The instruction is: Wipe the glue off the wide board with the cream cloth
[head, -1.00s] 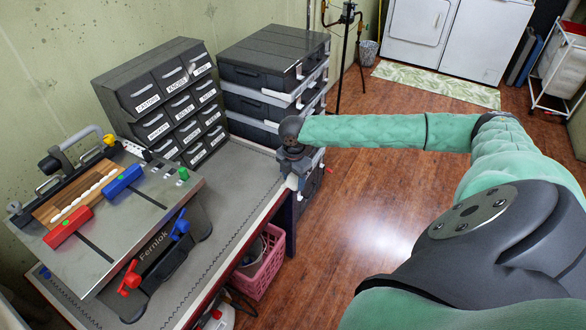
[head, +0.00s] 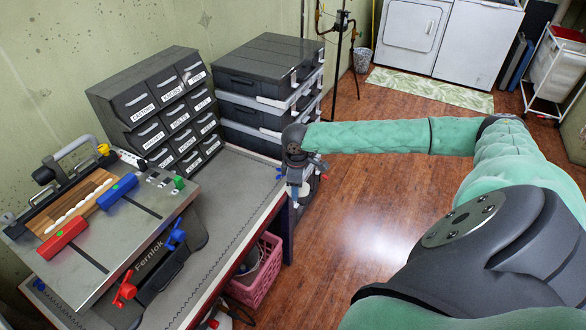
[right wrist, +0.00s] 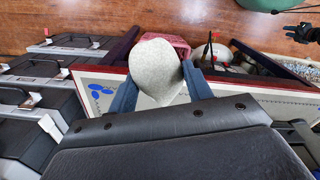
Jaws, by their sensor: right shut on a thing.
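The wide board (head: 47,219) lies in a clamping jig (head: 150,215) on the bench at left in the head view. A broken white line of glue (head: 80,204) runs along the boards there. My right gripper (head: 296,182) is at the bench's right edge, in front of the stacked cases and well away from the board. In the right wrist view its blue fingers (right wrist: 158,88) are shut on the cream cloth (right wrist: 158,68), which bulges out as a rounded bundle. The head view does not show the cloth clearly. My left gripper is not in view.
The bench top between jig and right edge is clear. Red and blue clamps stick up from the jig. A pink basket (head: 262,275) sits below the bench edge.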

